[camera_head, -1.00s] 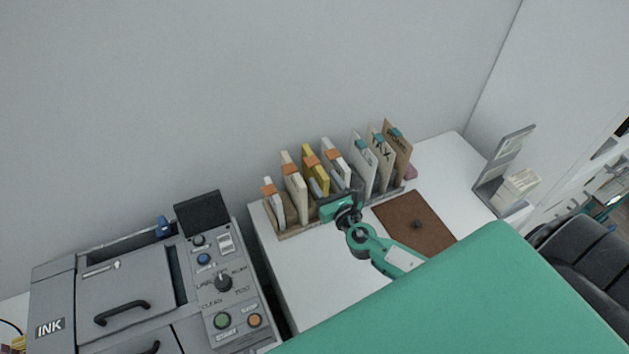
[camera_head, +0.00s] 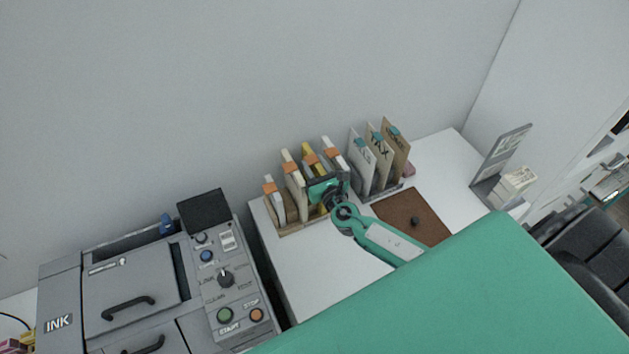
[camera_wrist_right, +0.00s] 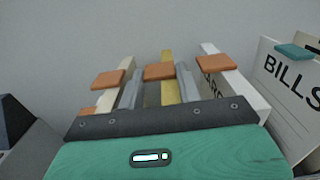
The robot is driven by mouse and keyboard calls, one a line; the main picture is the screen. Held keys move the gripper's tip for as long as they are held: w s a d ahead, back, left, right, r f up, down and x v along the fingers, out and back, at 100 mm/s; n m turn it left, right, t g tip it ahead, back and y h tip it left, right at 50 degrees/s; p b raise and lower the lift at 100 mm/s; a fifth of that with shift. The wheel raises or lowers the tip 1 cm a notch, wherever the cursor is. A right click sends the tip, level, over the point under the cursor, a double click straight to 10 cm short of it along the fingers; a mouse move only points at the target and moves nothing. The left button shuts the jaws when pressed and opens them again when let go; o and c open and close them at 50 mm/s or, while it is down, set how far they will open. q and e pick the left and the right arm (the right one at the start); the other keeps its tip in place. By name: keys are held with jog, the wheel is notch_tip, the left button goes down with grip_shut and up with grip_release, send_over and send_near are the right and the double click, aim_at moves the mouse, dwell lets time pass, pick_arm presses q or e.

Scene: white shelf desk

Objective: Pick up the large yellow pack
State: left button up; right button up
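The large yellow pack (camera_head: 308,149) with an orange tab stands upright in a rack of packs and folders on the white desk. My right gripper (camera_wrist_right: 160,85) reaches into the rack from the front. In the right wrist view its two grey fingers are apart, one on each side of the yellow pack (camera_wrist_right: 167,92). The gripper hides the pack's lower part in the head view, so contact cannot be told. My left gripper is not in view.
White packs with orange tabs (camera_wrist_right: 107,80) (camera_wrist_right: 216,63) stand close on both sides. Folders with teal tabs (camera_head: 380,160) stand to the right. A brown board (camera_head: 412,217) lies in front; a grey INK machine (camera_head: 130,285) is at the left.

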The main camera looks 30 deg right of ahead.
jog(key=c, duration=0.3)
jog(key=shift+r, duration=0.15)
